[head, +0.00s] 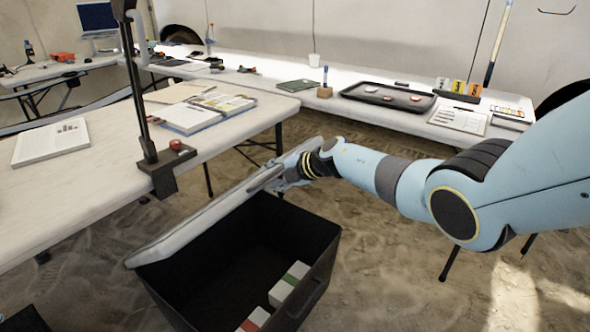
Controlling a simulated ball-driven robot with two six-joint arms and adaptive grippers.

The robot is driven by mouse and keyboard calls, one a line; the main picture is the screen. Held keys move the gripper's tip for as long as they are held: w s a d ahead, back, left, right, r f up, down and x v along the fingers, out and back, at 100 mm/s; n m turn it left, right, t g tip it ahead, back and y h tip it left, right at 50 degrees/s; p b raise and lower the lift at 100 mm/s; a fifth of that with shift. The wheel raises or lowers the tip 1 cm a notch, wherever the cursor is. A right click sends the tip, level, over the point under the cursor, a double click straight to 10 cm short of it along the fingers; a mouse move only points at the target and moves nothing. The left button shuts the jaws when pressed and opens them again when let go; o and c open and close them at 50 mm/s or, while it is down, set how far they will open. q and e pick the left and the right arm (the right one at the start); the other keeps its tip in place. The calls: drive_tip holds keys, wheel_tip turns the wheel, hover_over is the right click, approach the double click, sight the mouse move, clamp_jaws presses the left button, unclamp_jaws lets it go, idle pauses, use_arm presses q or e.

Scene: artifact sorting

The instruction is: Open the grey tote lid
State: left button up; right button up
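The grey tote lid (205,218) is tilted up along the left and far side of the black tote (318,268). The tote stands on the sandy floor and its inside shows. Two white boxes lie inside, one with a green band (289,284) and one with a red band (254,320). My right gripper (275,182) is at the far end of the lid, touching or very close to it. Its fingers are small and partly merged with the lid edge, so I cannot tell whether they grip it. My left gripper is not in view.
A white table (95,185) on the left, with a clamped black post (140,100) and open binder (205,110), stands close to the lid. A long table behind holds a black tray (388,96) and several small items. Sandy floor on the right is open.

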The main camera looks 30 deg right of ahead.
drive_tip(key=v, duration=1)
drive_tip(key=shift+s+a+r, duration=0.1)
drive_tip(key=s+a+f+m, duration=0.2)
drive_tip(key=s+f+m, duration=0.2)
drive_tip(key=s+f, duration=0.45)
drive_tip(key=s+a+f+m+g, duration=0.15)
drive_tip(key=s+f+m, duration=0.25)
drive_tip(key=s+f, duration=0.45)
drive_tip(key=s+a+f+m+t, duration=0.1)
drive_tip(key=s+a+f+m, duration=0.2)
drive_tip(key=s+f, duration=0.5)
drive_tip(key=s+f+m+g+h, duration=0.1)
drive_tip(key=s+f+m+g, duration=0.2)
drive_tip(key=s, duration=0.8)
drive_tip(key=s+d+f+m+g+h, duration=0.1)
drive_tip(key=s+f+m+g+h, duration=0.1)
drive_tip(key=s+f, duration=0.5)
drive_tip(key=s+d+f+m+g+h, duration=0.1)
drive_tip(key=s+f+m+g, duration=0.3)
drive_tip(key=s, duration=1.2)
drive_tip(key=shift+d+f+m+h, duration=0.15)
drive_tip(key=shift+f+m+h, duration=0.65)
drive_tip(key=shift+m, duration=0.3)
